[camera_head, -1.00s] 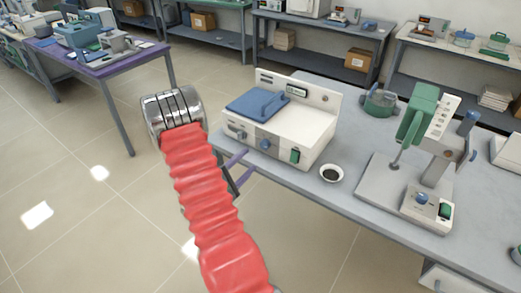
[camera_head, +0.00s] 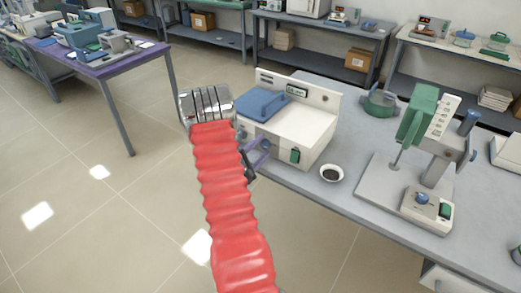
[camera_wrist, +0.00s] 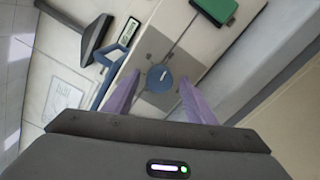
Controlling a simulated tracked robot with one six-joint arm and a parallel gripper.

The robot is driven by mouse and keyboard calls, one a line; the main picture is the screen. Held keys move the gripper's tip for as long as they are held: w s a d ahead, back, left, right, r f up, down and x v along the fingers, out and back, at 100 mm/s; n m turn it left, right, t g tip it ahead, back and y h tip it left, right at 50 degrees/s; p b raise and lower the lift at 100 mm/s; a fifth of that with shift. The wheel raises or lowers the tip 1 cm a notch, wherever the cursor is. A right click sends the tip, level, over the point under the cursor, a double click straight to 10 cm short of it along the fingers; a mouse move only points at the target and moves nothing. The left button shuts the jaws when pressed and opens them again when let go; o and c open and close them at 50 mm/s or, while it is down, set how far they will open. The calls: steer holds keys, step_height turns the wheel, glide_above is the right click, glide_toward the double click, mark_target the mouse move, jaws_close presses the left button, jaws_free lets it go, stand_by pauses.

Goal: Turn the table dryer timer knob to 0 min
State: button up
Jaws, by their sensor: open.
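The table dryer (camera_head: 311,132) is a white box with a blue lid (camera_head: 262,103) on the grey bench. Its blue round timer knob (camera_wrist: 160,77) has a white pointer mark and sits on a grey panel in the wrist view. My gripper (camera_wrist: 159,76) is open, with one purple finger on each side of the knob. I see gaps between the fingers and the knob; contact is not visible. In the head view my gripper (camera_head: 262,147) is at the dryer's front face, and my red-sleeved arm hides its left part. The scale marks around the knob are too small to read.
A green rocker switch (camera_head: 295,156) is right of the knob, also in the wrist view (camera_wrist: 216,9). A small bowl (camera_head: 332,173) with dark contents stands right of the dryer, near the bench edge. A green stand device (camera_head: 417,115) is farther right.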

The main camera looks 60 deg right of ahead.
steer(key=shift+c, duration=0.5)
steer(key=c, duration=0.9)
steer(key=shift+a, duration=0.15)
steer(key=shift+c, duration=0.2)
